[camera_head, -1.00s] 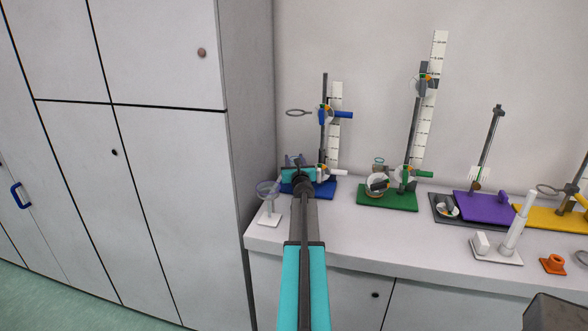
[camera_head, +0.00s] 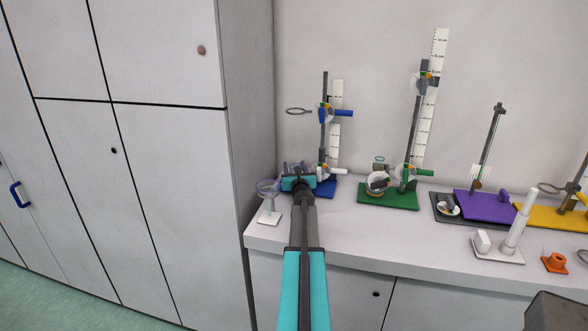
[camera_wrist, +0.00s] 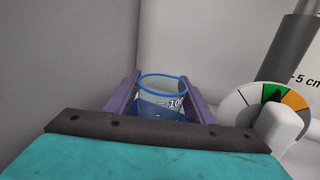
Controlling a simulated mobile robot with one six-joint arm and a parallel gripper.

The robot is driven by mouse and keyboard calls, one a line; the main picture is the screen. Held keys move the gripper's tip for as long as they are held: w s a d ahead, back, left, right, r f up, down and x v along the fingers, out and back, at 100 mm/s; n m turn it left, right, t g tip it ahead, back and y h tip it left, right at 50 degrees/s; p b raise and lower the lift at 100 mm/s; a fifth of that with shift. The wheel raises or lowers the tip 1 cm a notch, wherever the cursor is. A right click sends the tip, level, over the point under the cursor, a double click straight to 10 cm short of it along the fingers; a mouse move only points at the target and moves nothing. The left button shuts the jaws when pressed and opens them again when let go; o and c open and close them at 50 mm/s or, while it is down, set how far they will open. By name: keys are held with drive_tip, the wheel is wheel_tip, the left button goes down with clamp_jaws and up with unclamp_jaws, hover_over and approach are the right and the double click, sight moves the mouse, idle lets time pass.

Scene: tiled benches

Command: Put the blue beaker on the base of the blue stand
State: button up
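The blue beaker (camera_wrist: 163,96) is clear glass with a blue rim and shows in the wrist view upright between the two purple fingers of my gripper (camera_wrist: 161,102). The fingers lie against its left and right sides. In the head view my gripper (camera_head: 293,168) is at the left end of the bench, in front of the blue stand (camera_head: 324,140). The stand's blue base (camera_head: 325,188) is partly covered by my gripper and wrist. The beaker is hard to make out in the head view. Whether the beaker's bottom touches anything is hidden.
A small white stand with a ring (camera_head: 268,212) is close to the left of my gripper. The green stand (camera_head: 388,199) is to the right, then the purple (camera_head: 485,207) and yellow (camera_head: 550,217) ones. A tall cabinet wall (camera_head: 245,130) borders the bench at left.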

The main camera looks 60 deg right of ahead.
drive_tip(key=shift+o, duration=0.5)
drive_tip(key=shift+a+r, duration=0.1)
drive_tip(key=shift+r, duration=0.1)
drive_tip(key=shift+b+v, duration=1)
drive_tip(key=shift+v, duration=4.9)
